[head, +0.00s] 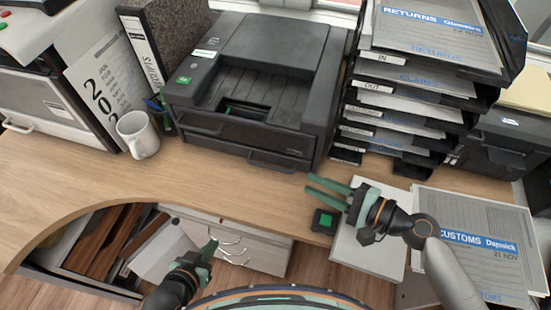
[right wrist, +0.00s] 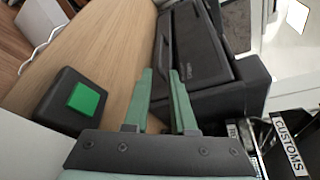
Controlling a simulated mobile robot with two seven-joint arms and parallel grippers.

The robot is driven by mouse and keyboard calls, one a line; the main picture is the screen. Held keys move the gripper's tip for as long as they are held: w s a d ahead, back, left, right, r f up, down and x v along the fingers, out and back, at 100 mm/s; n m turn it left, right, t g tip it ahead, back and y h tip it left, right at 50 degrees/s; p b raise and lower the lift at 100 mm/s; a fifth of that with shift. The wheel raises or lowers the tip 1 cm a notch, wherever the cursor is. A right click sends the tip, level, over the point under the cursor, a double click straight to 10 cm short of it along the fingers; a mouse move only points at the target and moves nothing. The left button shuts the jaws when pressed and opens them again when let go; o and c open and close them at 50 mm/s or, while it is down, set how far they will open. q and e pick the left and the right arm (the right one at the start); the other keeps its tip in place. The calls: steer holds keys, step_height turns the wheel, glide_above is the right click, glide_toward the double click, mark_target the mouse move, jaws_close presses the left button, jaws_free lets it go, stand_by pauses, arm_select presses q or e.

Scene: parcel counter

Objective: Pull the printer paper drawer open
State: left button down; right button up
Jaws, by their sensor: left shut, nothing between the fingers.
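The black printer (head: 265,60) stands on the wooden desk. Its paper drawer (head: 235,138) is at the bottom front and looks closed, with a dark handle (head: 270,162) sticking out low on the front. My right gripper (head: 328,190) is open and empty, to the right of the handle and nearer the desk's front edge, apart from the printer. In the right wrist view its green fingers (right wrist: 162,75) point at the printer front (right wrist: 200,50). My left gripper (head: 208,250) is low at the front, below the desktop, shut and empty.
A white mug (head: 137,135) stands left of the printer. Stacked paper trays (head: 415,100) stand to its right. A small black box with a green button (head: 324,220) sits near the front edge. Customs papers (head: 480,235) lie at the right. The desk before the printer is clear.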

mark_target(276, 168)
steer(key=x, duration=1.1)
jaws_close()
stand_by(1.2)
